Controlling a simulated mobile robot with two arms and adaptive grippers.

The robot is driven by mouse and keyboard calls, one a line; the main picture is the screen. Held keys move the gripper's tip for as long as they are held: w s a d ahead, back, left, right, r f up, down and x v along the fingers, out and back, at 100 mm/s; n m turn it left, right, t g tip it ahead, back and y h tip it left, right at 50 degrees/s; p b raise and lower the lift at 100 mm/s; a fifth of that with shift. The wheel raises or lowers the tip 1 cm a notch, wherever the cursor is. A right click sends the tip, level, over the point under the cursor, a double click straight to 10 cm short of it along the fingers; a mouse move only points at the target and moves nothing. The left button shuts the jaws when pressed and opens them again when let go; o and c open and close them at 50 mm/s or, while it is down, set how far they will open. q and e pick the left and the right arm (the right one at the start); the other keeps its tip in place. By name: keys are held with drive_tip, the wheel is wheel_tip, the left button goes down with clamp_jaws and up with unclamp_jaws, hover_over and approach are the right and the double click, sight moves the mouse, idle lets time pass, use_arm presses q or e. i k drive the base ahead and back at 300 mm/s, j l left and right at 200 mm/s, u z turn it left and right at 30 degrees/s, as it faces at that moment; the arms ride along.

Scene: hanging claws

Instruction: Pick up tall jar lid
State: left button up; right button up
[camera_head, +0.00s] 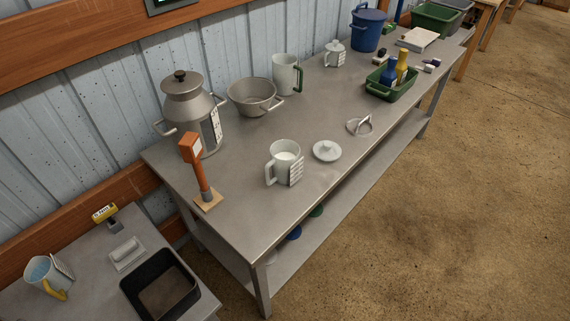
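A tall grey metal jar (207,128) with side handles and a white label stands at the near left of the long metal table. A domed grey lid (182,85) with a dark knob sits on its top. A separate small pale round lid (327,152) with a knob lies flat on the table, right of a pale mug (285,165). I cannot tell from the picture alone which lid the task names. Neither of my grippers is in view.
The long table (240,205) also holds a metal bowl (253,104), a green-handled jug (285,75), an orange post (195,170) and a green tray (402,92) with bottles. A lower side table (75,290) stands at bottom left. Open floor lies right.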

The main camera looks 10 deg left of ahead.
sight(325, 151)
drive_tip(key=i+l, duration=0.3)
drive_tip(key=i, duration=0.15)
drive_tip(key=i+l, duration=0.3)
drive_tip(key=i, duration=0.15)
